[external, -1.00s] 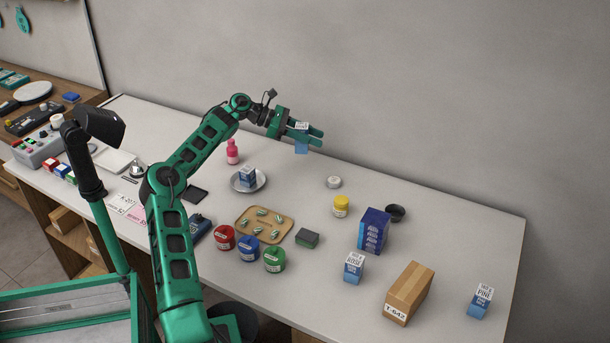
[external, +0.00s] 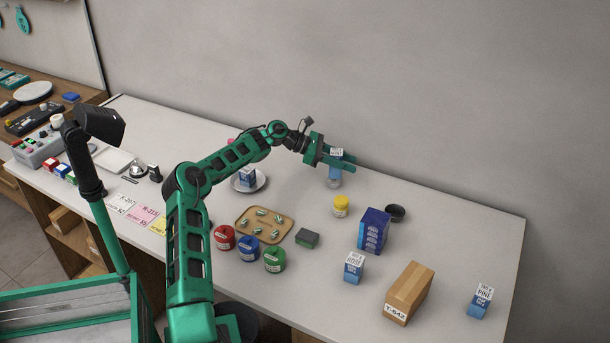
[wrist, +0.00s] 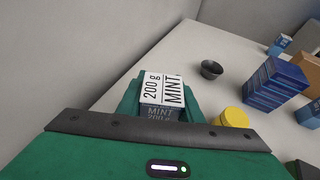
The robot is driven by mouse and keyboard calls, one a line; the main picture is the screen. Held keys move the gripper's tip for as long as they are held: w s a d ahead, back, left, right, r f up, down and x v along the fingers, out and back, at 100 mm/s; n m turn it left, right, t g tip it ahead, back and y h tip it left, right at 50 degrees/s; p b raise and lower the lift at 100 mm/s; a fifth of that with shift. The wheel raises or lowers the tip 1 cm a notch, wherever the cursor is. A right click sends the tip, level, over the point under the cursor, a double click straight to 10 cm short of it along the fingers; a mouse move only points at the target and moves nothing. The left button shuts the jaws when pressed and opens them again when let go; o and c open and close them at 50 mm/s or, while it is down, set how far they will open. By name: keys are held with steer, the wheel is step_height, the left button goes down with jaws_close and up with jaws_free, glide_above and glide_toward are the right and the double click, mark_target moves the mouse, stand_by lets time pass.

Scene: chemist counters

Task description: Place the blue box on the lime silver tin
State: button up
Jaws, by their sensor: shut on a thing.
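My gripper (external: 340,160) is shut on a small blue box (external: 334,172) with a white top, above the back of the counter. In the wrist view the box (wrist: 163,88) sits between the fingers, and its label reads "200 g MINT". The small silver tin (external: 334,184) shows just under the box in the external view, partly covered by it. I cannot tell whether box and tin touch. The tin is hidden in the wrist view, and its label is too small to read.
A yellow-lidded jar (external: 341,206), a dark bowl (external: 396,213) and a tall dark-blue box (external: 373,232) stand to the right. A plate (external: 262,184) holding another small box is to the left. The wall rises close behind my gripper.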

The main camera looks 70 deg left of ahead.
steer(key=shift+f, duration=0.9)
steer(key=o, duration=1.2)
steer(key=v, duration=1.2)
